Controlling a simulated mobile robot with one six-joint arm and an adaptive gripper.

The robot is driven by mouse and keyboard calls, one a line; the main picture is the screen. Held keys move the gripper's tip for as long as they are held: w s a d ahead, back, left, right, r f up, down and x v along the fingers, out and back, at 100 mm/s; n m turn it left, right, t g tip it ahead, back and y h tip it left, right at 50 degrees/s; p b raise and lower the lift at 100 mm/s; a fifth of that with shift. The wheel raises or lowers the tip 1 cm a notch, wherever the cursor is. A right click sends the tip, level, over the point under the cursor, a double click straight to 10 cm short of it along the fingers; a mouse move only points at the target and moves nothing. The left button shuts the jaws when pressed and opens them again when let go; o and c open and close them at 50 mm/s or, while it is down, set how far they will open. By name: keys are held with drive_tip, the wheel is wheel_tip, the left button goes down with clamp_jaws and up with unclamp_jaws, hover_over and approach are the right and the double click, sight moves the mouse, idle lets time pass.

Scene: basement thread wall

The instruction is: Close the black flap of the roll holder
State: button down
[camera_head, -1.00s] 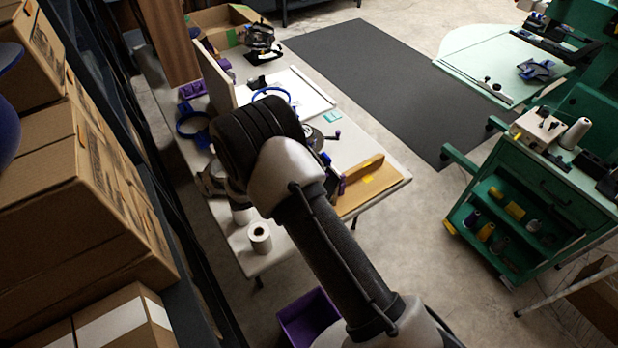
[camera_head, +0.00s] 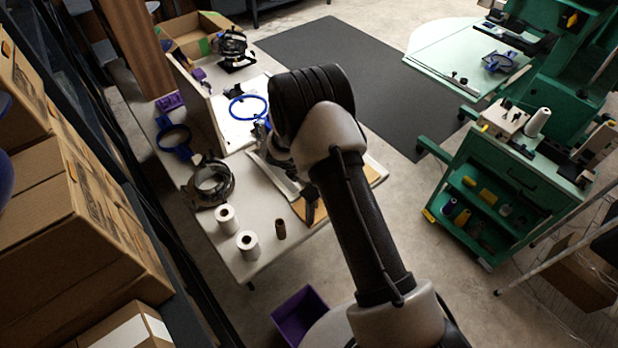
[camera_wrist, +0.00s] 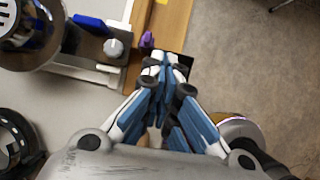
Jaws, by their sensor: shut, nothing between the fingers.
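My gripper (camera_wrist: 170,66) is shut and empty in the wrist view, with its blue and white fingers together. Its tips are over the outer end of a wooden board (camera_wrist: 172,27) at the table edge. A dark, flat piece (camera_wrist: 188,64) shows just beside the tips; it may be the black flap, but I cannot tell its angle or whether the fingers touch it. In the head view my arm hides much of this spot, and the wooden board (camera_head: 316,211) shows only in part. I cannot clearly make out the roll holder.
Two white rolls (camera_head: 247,244) and a small brown spool (camera_head: 280,229) stand at the table's near end, beside a round clamp-like device (camera_head: 209,183). Cardboard boxes (camera_head: 70,220) crowd the left. A purple bin (camera_head: 299,314) is below. A green cart (camera_head: 510,190) stands right, across open floor.

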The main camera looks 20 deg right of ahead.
drive_tip(key=shift+w+d+f+b, duration=0.25)
drive_tip(key=shift+d+f+b, duration=0.2)
drive_tip(key=shift+d, duration=0.1)
idle(0.5)
